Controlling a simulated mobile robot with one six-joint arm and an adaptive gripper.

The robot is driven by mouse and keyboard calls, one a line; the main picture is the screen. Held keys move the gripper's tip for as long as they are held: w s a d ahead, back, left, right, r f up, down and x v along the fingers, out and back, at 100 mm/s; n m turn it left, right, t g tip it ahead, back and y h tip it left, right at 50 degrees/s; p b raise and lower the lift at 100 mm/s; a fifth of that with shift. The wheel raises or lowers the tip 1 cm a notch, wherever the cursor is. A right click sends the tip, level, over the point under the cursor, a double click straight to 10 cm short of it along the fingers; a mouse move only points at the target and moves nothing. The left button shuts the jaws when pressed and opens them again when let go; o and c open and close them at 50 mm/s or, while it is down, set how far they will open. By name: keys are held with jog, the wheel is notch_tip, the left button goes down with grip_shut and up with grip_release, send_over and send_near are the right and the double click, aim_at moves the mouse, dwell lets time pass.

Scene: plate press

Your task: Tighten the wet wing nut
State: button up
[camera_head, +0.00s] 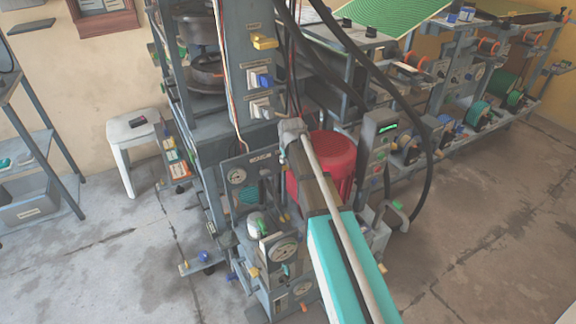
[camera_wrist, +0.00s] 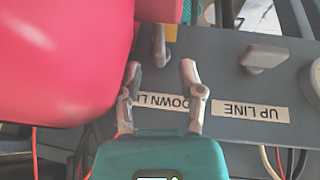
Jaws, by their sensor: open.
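In the wrist view my gripper (camera_wrist: 160,76) is open, with its two fingers apart and nothing between the tips. A small grey wing-shaped piece (camera_wrist: 159,46) stands on the grey panel (camera_wrist: 222,58), just beyond the fingertips and in line with the gap. A label reading DOWN LI, partly covered by a finger, lies beside it. A second grey wing-shaped piece (camera_wrist: 265,57) stands to the right, by the UP LINE label (camera_wrist: 250,110). I cannot tell from surface look which piece is wet. In the head view I cannot make out the fingers or these pieces.
A big red rounded body (camera_wrist: 60,60) fills the left of the wrist view, close to the left finger. It also shows in the head view (camera_head: 333,153) beside my arm. Black hoses (camera_head: 395,95) hang near it. Open floor (camera_head: 500,230) lies at right.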

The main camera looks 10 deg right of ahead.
jog(key=shift+b+x, duration=1)
jog(key=shift+x, duration=0.45)
grip_shut()
